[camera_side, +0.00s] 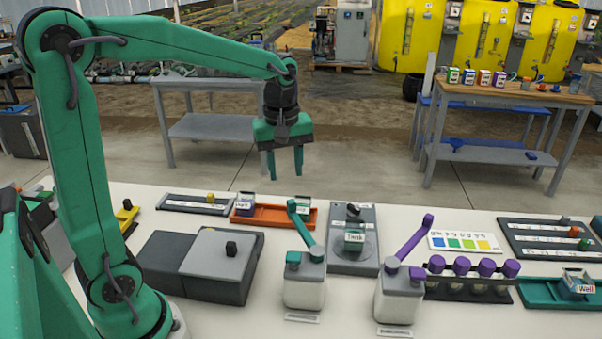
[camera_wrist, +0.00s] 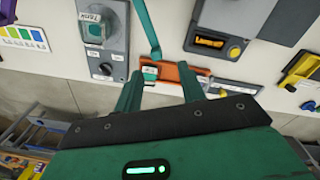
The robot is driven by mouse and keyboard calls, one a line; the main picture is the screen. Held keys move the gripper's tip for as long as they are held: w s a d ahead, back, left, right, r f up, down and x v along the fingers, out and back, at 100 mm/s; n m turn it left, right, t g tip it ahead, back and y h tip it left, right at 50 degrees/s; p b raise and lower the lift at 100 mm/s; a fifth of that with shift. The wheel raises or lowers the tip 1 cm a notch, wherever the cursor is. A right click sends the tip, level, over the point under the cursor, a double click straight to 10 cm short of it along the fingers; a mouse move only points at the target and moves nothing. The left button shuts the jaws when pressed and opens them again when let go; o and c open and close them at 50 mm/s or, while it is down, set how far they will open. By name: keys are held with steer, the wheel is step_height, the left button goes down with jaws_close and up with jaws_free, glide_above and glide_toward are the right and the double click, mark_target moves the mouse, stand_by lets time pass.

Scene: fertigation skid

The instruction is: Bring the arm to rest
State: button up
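My green gripper (camera_side: 285,172) hangs above the back of the white bench, pointing down. Its two fingers are apart with nothing between them. In the wrist view my gripper (camera_wrist: 161,72) also shows a clear gap between the fingers. Beyond that gap lies the orange tray (camera_wrist: 178,76), which the side view shows on the bench below my gripper (camera_side: 273,219). A small labelled block (camera_side: 302,203) sits at the tray's right end, and another (camera_side: 248,201) at its left end.
A grey device with a block labelled Tank (camera_side: 354,238), a green-lever bottle (camera_side: 304,280) and a purple-lever bottle (camera_side: 399,295) stand on the bench. A purple-capped rack (camera_side: 470,290) and teal tray (camera_side: 545,293) are at right. Air around my gripper is clear.

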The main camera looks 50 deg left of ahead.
steer(key=s+d+r+m+t, duration=0.1)
steer(key=s+d+m+t, duration=0.1)
steer(key=s+m, duration=0.4)
steer(key=s+d+r+m+t, duration=0.1)
steer(key=s+d+m+t, duration=0.1)
steer(key=s+m, duration=0.5)
steer(key=shift+s+d+m+t, duration=0.15)
steer(key=shift+s+m+t, duration=0.25)
steer(key=shift+s, duration=0.5)
steer(key=shift+c, duration=0.2)
